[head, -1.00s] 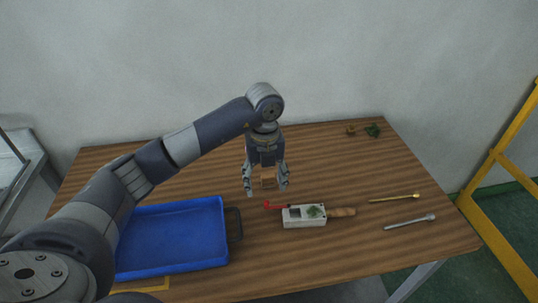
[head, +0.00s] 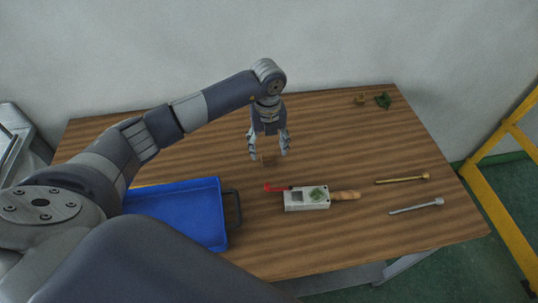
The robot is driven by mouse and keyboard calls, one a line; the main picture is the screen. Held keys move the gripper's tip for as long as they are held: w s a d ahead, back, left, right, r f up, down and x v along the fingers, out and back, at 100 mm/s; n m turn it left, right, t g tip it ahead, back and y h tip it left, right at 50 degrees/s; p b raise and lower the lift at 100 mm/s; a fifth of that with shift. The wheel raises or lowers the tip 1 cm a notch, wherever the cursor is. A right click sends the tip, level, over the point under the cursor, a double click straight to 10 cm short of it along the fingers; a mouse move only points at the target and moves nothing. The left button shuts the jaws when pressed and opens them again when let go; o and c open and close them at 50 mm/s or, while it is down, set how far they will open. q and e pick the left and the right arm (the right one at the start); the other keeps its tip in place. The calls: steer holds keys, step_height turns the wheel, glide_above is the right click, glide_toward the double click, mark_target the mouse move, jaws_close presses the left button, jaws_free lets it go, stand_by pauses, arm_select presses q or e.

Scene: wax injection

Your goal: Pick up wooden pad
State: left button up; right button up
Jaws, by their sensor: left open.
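The wooden pad (head: 268,161) appears as a small brown block on the wooden table, between and just below the fingers of my left gripper (head: 268,154). Its colour is close to the table's, so its outline is hard to make out. My left gripper points down with its two fingers spread, one on each side of the pad. I cannot tell whether either finger touches it. My right gripper is not in view.
A blue tray (head: 188,238) with a dark handle is at the left of the wooden table (head: 350,245). A white box-like device (head: 294,204) with a red part lies right of it. Two rods (head: 402,180) (head: 416,207) lie right. Small green (head: 383,101) and brown items (head: 360,99) lie at the back.

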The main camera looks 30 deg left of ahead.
mark_target(269, 153)
arm_select(q)
steer(key=f, duration=0.2)
steer(key=f+p, duration=0.1)
steer(key=shift+w+f, duration=0.3)
steer(key=shift+f, duration=0.3)
steer(key=shift+c, duration=0.6)
steer(key=c, duration=0.9)
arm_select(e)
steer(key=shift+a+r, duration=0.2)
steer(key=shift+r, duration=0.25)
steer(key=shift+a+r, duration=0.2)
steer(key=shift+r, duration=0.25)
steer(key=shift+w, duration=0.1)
arm_select(q)
steer(key=shift+r, duration=0.25)
step_height(269, 153, up, 8)
steer(key=shift+r+b, duration=0.25)
steer(key=shift+b, duration=1)
steer(key=shift+r, duration=0.55)
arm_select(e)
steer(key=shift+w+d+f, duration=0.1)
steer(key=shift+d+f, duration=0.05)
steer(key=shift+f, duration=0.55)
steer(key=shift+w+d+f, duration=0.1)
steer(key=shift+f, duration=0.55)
